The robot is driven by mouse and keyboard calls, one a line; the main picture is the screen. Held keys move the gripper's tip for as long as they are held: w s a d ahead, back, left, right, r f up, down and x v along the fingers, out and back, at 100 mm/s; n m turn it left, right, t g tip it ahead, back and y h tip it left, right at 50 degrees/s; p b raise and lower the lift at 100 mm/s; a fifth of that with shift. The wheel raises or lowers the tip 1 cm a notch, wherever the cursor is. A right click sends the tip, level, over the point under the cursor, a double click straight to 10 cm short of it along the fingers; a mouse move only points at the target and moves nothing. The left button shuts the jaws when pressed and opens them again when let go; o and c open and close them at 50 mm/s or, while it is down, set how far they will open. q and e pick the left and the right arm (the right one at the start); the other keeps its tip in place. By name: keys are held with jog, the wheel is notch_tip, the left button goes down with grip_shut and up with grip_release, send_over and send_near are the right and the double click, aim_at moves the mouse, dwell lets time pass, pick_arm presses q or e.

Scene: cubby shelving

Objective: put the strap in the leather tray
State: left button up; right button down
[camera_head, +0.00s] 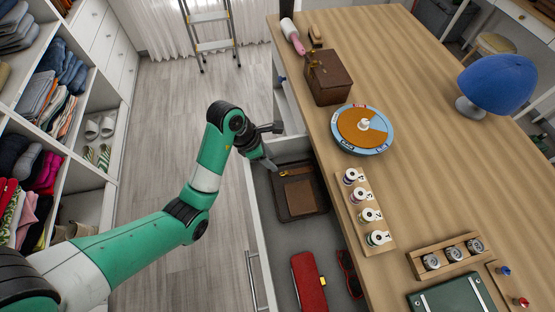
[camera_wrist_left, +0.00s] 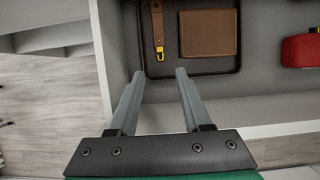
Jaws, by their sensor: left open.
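The strap is a short brown strip with a gold clasp; in the left wrist view the strap (camera_wrist_left: 157,25) lies inside the dark leather tray (camera_wrist_left: 170,62). It also shows as a thin brown strip (camera_head: 297,171) at the far end of the tray (camera_head: 281,206) in the head view. A brown wallet (camera_wrist_left: 208,33) lies beside it in the tray. The tray sits in an open white drawer. My left gripper (camera_head: 272,147) is open and empty, near the drawer's far left corner. In the wrist view its fingertips (camera_wrist_left: 160,74) are below the clasp in the picture. My right gripper is out of view.
A red case (camera_head: 308,283) and dark red glasses (camera_head: 350,275) lie nearer in the drawer. The wooden top (camera_head: 420,200) overhangs the drawer's right side and holds a brown box (camera_head: 329,77), a round dial and spools. Open floor lies left of the drawer.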

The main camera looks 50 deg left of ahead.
pick_arm(q)
jog(key=shift+v, duration=0.9)
